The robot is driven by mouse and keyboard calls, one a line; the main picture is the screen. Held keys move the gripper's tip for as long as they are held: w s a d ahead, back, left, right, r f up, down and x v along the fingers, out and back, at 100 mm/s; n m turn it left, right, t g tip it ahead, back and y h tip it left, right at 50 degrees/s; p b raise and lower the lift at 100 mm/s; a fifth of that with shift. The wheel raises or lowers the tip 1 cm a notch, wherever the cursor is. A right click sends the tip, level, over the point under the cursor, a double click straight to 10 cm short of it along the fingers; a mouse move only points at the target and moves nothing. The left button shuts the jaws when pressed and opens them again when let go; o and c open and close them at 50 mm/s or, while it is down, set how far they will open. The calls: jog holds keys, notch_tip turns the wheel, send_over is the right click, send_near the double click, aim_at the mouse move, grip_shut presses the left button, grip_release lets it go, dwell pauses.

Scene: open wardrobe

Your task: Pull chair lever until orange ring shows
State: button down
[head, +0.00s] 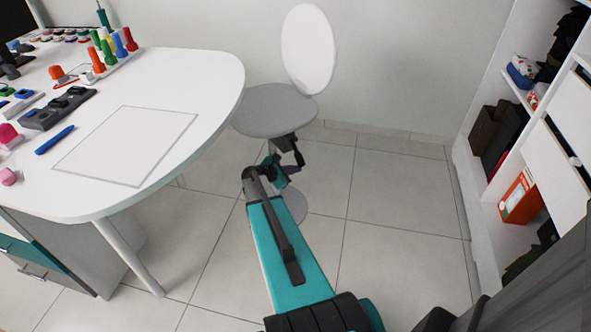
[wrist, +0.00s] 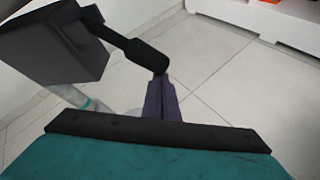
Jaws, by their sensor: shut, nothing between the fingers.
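The chair has a white oval backrest (head: 308,48) and a round grey seat (head: 268,112). Under the seat is a dark box-like mechanism (wrist: 50,50), from which a black lever (wrist: 145,54) sticks out with a thicker rounded grip. In the head view the lever (head: 299,157) is small, below the seat's right side. My gripper (wrist: 160,78) is shut and empty, its fingertips at the end of the lever's grip; I cannot tell whether they touch. No orange ring shows in either view.
A white table (head: 215,85) with pegs, tools and a blue marker stands left of the chair. White shelves (head: 500,110) with boxes and an orange binder (head: 520,198) stand at the right. Tiled floor (head: 385,215) between the chair and shelves is clear. A wall is behind the chair.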

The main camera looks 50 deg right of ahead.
jog(key=w+a+r+b, duration=0.1)
jog(key=a, duration=0.8)
jog(key=shift+w+a+r, duration=0.15)
jog(key=shift+r, duration=0.15)
dwell(0.3)
dwell(0.3)
